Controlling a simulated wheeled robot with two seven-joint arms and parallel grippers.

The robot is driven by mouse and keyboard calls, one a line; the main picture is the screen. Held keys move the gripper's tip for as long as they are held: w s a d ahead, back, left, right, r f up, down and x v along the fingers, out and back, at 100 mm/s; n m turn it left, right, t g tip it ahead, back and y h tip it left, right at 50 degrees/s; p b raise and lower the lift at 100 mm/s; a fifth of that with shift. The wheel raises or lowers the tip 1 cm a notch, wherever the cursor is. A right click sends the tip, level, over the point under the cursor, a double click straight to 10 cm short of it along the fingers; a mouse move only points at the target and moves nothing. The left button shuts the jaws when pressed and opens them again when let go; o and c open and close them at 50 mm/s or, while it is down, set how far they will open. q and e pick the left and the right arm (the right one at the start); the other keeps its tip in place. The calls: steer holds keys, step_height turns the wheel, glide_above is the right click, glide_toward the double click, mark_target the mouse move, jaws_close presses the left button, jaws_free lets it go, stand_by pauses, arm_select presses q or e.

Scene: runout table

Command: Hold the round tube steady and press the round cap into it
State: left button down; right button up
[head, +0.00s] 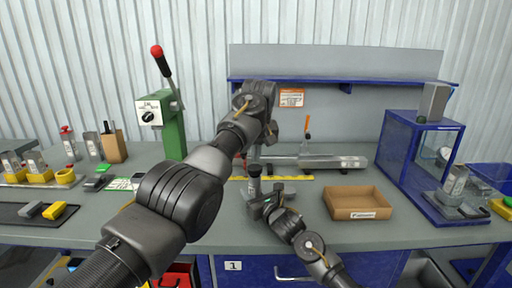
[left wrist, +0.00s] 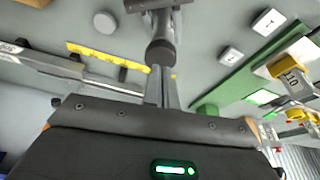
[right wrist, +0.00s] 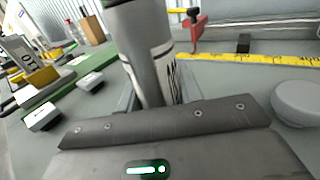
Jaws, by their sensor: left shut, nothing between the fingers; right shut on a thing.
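The round tube (right wrist: 148,55), grey with a white printed label, stands about upright between the fingers of my right gripper (right wrist: 155,95). In the head view the tube (head: 254,187) is small and partly hidden by the right gripper (head: 262,205). A dark round cap (left wrist: 160,52) sits at the tube's upper end; it also shows in the head view (head: 254,170). I cannot tell how deep it sits. My left gripper (left wrist: 161,72) is shut and empty, pointing down with its fingertips at the cap, touching or nearly so. It also shows in the head view (head: 254,155).
A loose grey disc (right wrist: 297,103) lies on the table near the tube. A yellow ruler strip (right wrist: 250,58) and a grey metal fixture (head: 325,161) lie behind. An open cardboard tray (head: 357,203) is at right. A green press (head: 172,125) stands at left.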

mark_target(255, 167)
arm_select(q)
steer(key=shift+x, duration=1.15)
steer(key=shift+f, duration=0.6)
arm_select(e)
steer(key=shift+r, duration=0.1)
arm_select(q)
steer(key=shift+w+a+r, duration=0.1)
steer(key=shift+r, duration=1.65)
steer(key=v, duration=0.7)
steer(key=shift+s, duration=0.2)
